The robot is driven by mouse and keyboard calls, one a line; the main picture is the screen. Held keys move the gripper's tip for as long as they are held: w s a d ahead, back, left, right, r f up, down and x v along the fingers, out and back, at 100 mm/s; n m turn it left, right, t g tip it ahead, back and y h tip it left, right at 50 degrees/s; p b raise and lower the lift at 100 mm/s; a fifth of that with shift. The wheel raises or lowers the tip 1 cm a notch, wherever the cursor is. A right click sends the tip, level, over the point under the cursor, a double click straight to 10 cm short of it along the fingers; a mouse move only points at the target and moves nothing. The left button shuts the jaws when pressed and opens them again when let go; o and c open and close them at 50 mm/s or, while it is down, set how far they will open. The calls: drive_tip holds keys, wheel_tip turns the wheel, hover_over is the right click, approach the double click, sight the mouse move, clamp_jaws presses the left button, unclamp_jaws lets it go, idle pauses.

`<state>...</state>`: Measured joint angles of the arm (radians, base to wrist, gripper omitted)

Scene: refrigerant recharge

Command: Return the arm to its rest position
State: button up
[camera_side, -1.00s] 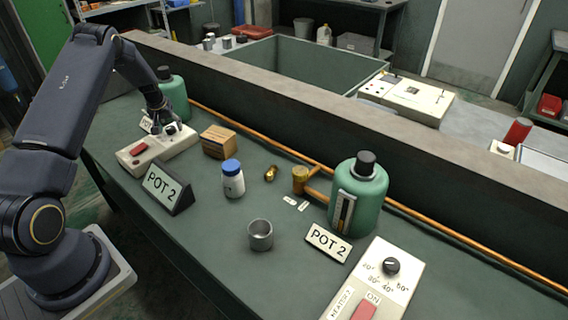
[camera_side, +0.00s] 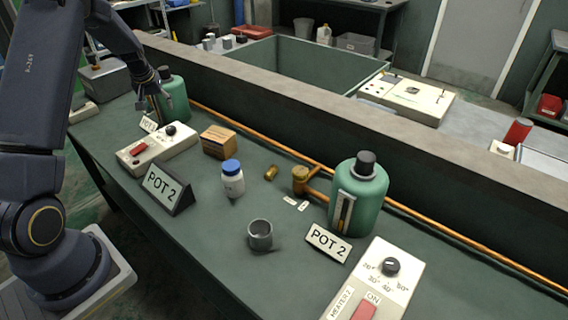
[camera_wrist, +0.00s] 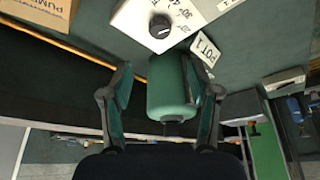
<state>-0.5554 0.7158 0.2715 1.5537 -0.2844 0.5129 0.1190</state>
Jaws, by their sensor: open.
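My gripper (camera_side: 153,104) is up at the left in the side view, beside the far green pot (camera_side: 173,99). In the wrist view my gripper (camera_wrist: 163,98) has its two fingers spread wide, with nothing held between them. The green pot (camera_wrist: 170,92) shows between and beyond the fingers there; I cannot tell whether they touch it.
A second green pot (camera_side: 358,199) stands at right near a copper pipe (camera_side: 440,233). A low wall (camera_side: 300,100) runs behind.

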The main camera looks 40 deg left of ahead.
drive_tip(key=w+d+r+m+t, duration=0.1)
drive_tip(key=w+d+r+t, duration=0.15)
drive_tip(key=d+r, duration=0.55)
drive_tip(key=w+d+r+m+t, duration=0.1)
drive_tip(key=w+d+r+m, duration=0.15)
drive_tip(key=d+r, duration=0.45)
drive_tip(key=s+d+r+m+t+h, duration=0.1)
drive_tip(key=s+d+r, duration=0.35)
drive_tip(key=d, duration=0.25)
drive_tip(key=s+d+r+m+t+h, duration=0.1)
drive_tip(key=s+d+r+m, duration=0.15)
drive_tip(key=d+r, duration=0.4)
drive_tip(key=s+d+m+h, duration=0.1)
drive_tip(key=s+d, duration=0.7)
drive_tip(key=s, duration=0.1)
drive_tip(key=s+d+f+m+g, duration=0.1)
drive_tip(key=s+f+g, duration=0.2)
drive_tip(key=s+f, duration=0.5)
drive_tip(key=shift+s+d+f+m, duration=0.25)
drive_tip(key=shift+s+d+m, duration=0.1)
drive_tip(key=shift+s, duration=0.6)
